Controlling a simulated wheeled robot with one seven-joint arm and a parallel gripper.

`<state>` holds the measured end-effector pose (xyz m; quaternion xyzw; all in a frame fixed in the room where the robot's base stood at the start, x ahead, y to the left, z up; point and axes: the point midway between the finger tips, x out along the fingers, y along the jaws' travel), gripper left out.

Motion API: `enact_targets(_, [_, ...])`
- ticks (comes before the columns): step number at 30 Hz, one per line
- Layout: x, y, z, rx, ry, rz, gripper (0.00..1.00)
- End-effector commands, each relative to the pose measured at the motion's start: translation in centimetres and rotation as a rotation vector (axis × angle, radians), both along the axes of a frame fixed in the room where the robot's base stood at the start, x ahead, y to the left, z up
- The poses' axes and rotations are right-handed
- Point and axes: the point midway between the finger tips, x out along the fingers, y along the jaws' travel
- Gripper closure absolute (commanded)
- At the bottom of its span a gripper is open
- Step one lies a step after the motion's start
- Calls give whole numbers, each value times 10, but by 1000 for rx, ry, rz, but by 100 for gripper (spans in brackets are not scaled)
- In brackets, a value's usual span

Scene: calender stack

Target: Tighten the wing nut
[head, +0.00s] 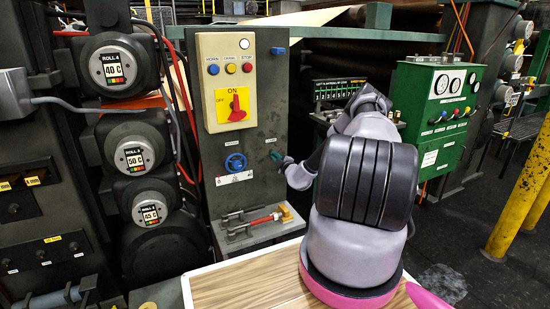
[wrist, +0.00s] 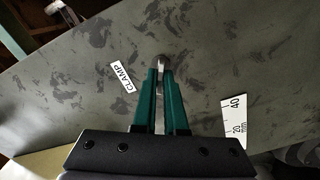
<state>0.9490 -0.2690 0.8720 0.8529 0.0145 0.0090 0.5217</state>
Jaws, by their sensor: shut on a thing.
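The wing nut (wrist: 163,61) shows in the wrist view as a small pale metal piece at the tips of my green fingers, on the dark grey panel beside the CLAMP label (wrist: 122,77). My gripper (wrist: 160,76) is shut on it, and the fingers cover most of it. In the head view my gripper (head: 278,158) reaches the right part of the grey panel (head: 265,185), below a small label. The wing nut itself is too small and hidden to make out there.
Left of my gripper are a blue handwheel (head: 236,163) and a yellow switch plate with a red knob (head: 233,104). Below is a shelf with red-handled tools (head: 262,222). A ruler-like scale (wrist: 234,121) lies right of my fingers. A green cabinet (head: 431,112) stands farther right.

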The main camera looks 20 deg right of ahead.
Motion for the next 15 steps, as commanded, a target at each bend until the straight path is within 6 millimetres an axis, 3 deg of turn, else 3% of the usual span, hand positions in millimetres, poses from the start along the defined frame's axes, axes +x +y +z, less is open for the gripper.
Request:
enact_targets(5, [-2,1,-3,0,6,1,100])
enact_targets(6, [-2,1,-3,0,6,1,83])
enact_targets(8, [-2,0,-3,0,6,1,60])
enact_targets(15, [-1,0,-1,-1,3,0,60])
